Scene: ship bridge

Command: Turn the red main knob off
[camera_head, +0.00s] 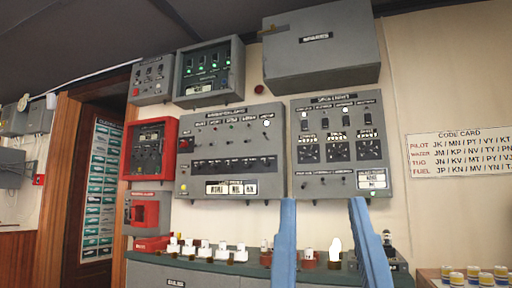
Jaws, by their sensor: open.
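My gripper (321,203) shows as two blue fingers rising from the bottom edge, spread apart with nothing between them. Which red part is the main knob cannot be told at this size. A small round red part (258,89) sits on the wall above the middle grey panel.
A grey switch panel (230,110) and another grey panel (340,190) fill the wall. A grey cabinet (320,62) hangs above. Below, a grey console (220,273) carries several white-topped items. A doorway stands left; a code card (460,153) hangs right.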

